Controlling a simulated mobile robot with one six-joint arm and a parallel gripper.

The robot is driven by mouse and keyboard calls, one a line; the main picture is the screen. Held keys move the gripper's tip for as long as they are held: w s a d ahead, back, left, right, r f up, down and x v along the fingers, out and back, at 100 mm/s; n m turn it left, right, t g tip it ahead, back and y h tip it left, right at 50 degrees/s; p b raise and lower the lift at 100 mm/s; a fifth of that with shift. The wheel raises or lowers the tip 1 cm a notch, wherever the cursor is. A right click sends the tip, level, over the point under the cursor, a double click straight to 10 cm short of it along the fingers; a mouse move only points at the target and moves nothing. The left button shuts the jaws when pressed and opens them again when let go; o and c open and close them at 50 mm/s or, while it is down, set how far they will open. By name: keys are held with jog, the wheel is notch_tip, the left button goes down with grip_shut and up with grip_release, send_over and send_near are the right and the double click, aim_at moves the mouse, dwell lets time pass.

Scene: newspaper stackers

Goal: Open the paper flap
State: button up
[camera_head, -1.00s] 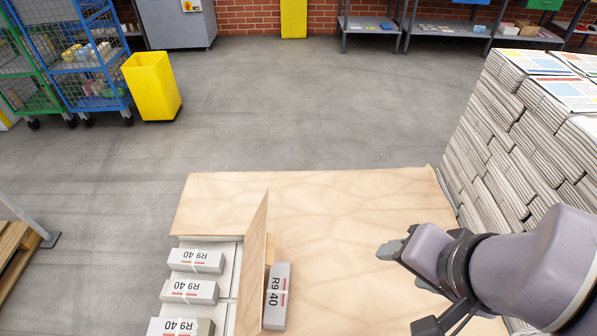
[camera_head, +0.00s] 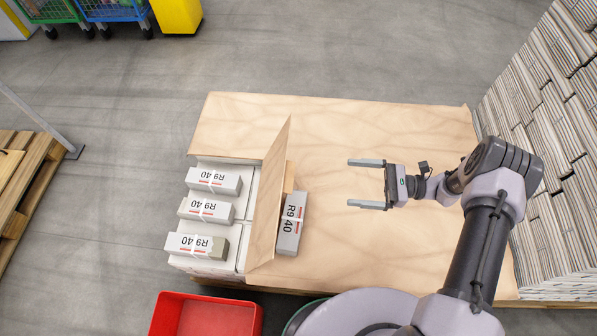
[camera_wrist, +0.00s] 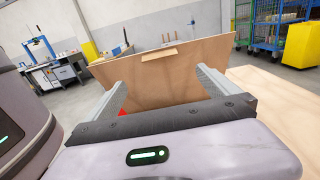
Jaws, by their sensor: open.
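The paper flap (camera_head: 270,197) is a thin tan sheet standing up, tilted, along the right side of the white stack. In the wrist view the flap (camera_wrist: 165,72) stands broad ahead of my fingers, with a small tan piece on its face. My gripper (camera_head: 367,184) is open and empty, fingers pointing left at the flap, with a gap between. It also shows in the wrist view (camera_wrist: 165,88). A grey R9 40 bundle (camera_head: 291,222) lies just right of the flap. Flat brown paper (camera_head: 380,130) covers the surface right of and behind the flap.
Several R9 40 bundles (camera_head: 206,209) lie on the white stack left of the flap. Tall newspaper piles (camera_head: 550,120) stand at the right. A red bin (camera_head: 207,314) is at the front, a wooden pallet (camera_head: 28,185) at the left. The brown paper's middle is clear.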

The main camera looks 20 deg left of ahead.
aim_at(283, 174)
jog(key=b+x, duration=0.2)
jog(key=x, duration=1.4)
jog(key=shift+s+a+b, duration=0.3)
jog(key=shift+b, duration=0.05)
jog(key=shift+c, duration=0.4)
jog(key=c, duration=1.7)
jog(key=shift+a+r, duration=0.15)
jog(key=shift+r, duration=0.1)
jog(key=a+r+p, duration=0.1)
jog(key=s+a+r+h+p, duration=0.1)
jog(key=a+p, duration=0.1)
jog(key=shift+p, duration=0.3)
jog(key=x, duration=0.2)
jog(key=r+x, duration=0.1)
jog(key=x, duration=0.1)
